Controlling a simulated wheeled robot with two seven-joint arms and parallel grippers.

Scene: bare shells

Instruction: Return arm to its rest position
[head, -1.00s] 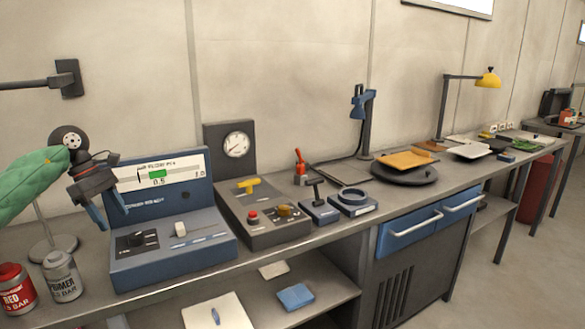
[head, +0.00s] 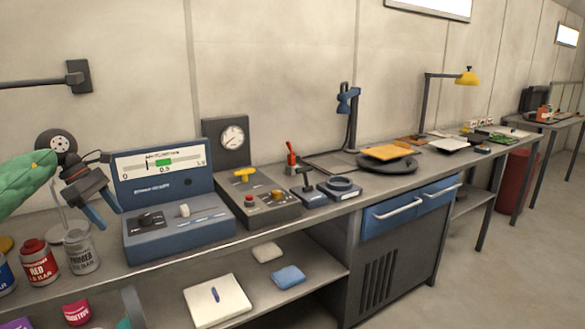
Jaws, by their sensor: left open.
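My left gripper (head: 97,212) is at the left of the head view, at the end of an arm in a green sleeve (head: 27,180). Its blue-tipped fingers are apart and nothing shows between them. It hangs in front of the left edge of the blue console with a gauge (head: 163,170), above the bench. I cannot tell whether the fingertips touch the console. My right gripper is not in view.
A red can (head: 38,262) and a grey primer can (head: 81,252) stand below and left of the gripper. A control box with a dial (head: 262,205) is right of the console. The bench (head: 330,215) runs to the right, with a lower shelf (head: 313,268). Open floor (head: 500,270) lies right.

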